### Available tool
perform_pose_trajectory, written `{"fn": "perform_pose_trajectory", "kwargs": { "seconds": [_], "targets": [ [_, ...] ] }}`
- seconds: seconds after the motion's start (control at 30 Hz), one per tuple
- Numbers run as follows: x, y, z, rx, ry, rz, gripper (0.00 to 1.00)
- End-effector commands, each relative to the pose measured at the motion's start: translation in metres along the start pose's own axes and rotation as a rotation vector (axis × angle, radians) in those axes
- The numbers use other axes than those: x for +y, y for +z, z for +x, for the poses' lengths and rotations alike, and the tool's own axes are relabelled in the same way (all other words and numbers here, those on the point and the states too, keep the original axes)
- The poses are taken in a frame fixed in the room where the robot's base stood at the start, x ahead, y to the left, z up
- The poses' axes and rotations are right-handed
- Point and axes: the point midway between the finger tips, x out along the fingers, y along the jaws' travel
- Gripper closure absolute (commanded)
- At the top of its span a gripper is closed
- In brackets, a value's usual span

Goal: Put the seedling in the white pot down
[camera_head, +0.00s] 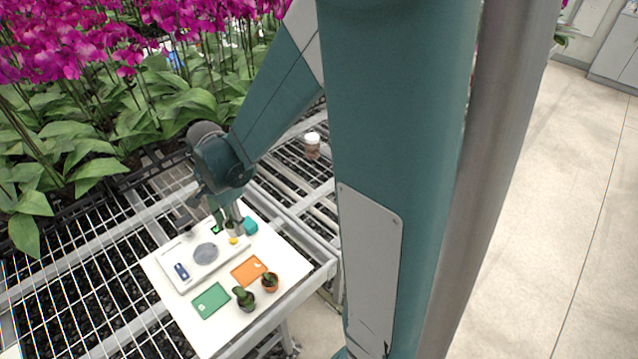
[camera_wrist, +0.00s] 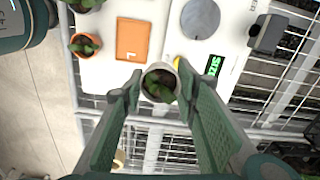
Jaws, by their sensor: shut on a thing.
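The white pot (camera_wrist: 160,74) with a green seedling (camera_wrist: 158,87) in it is between the fingertips of my gripper (camera_wrist: 157,94) in the wrist view. The fingers are shut on its sides. In the head view my gripper (camera_head: 229,214) is over the back part of the white work board (camera_head: 207,335), and the pot is partly hidden there. Whether the pot touches the board is hard to tell. On the board lie an orange card (camera_head: 249,270), a green card (camera_head: 211,300) and a scale with a round grey plate (camera_head: 205,252).
A terracotta pot (camera_head: 270,284) and a grey pot (camera_head: 246,304), both planted, stand at the board's front. A paper cup (camera_head: 312,147) stands on the mesh bench; orchids crowd the back left.

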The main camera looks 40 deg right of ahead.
Motion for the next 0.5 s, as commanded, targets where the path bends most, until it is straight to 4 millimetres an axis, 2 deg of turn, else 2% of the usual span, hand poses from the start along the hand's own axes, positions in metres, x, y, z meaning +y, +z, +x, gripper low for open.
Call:
{"fn": "perform_pose_trajectory", "kwargs": {
  "seconds": [0.5],
  "targets": [
    [-0.026, -0.120, -0.001, 0.000, 0.000, 0.288, 0.82]
  ]
}}
